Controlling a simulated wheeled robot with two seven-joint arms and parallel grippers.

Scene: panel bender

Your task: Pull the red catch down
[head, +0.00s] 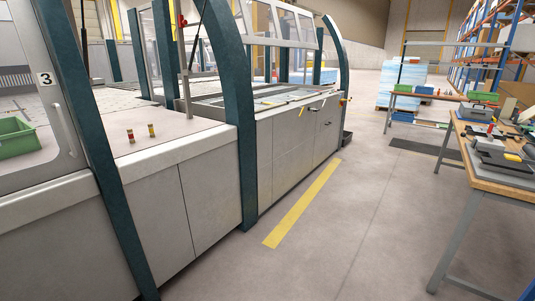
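A small red part (183,20) sits near the top of a thin grey upright post (186,75) on the panel bender, at the upper left; it looks like the red catch. Its exact shape is too small to tell. The post stands behind the machine's pale worktop (185,125), between two dark teal frame columns. Neither of my grippers is in view.
A glazed door (45,95) marked 3 is at the left, with a green crate (14,137) beyond it. Two small red and yellow pieces (151,130) stand on the worktop. A workbench (505,178) is at the right. The floor between, with a yellow stripe (300,205), is clear.

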